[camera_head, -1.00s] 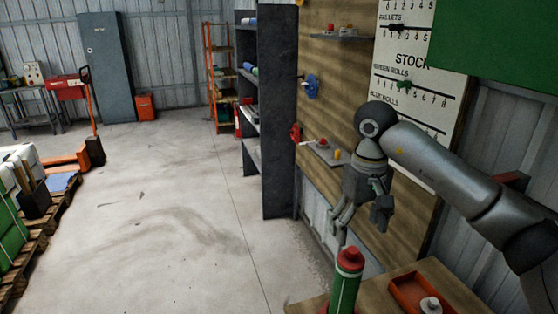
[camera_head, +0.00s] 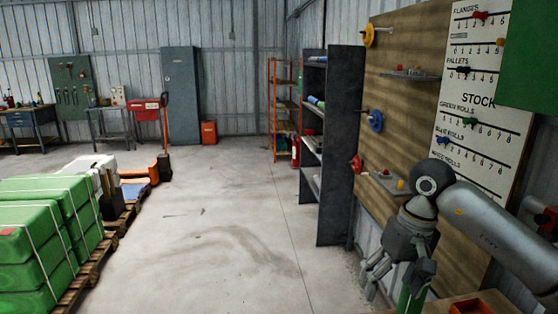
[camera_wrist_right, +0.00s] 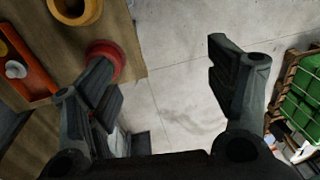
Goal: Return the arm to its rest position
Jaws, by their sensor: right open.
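My right arm comes in from the right in the head view, bent at a dark round joint, with its gripper (camera_head: 388,285) hanging downward. The gripper is open and empty. In the right wrist view its two fingers (camera_wrist_right: 160,62) are spread wide, with bare concrete floor between them. A red round cap (camera_wrist_right: 106,58) lies close beside or behind the left finger there; I cannot tell whether they touch. In the head view a green cylinder (camera_head: 411,304) shows behind the gripper, its top hidden. My left gripper is out of view.
A wooden bench with a red tray (camera_head: 472,307) is under the right arm. A wooden board (camera_head: 400,112) with pegs and the stock chart (camera_head: 475,110) stand behind it. A dark shelf rack (camera_head: 341,140) is left of the board. Open floor (camera_head: 235,220) separates it from green sacks (camera_head: 35,245) on pallets.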

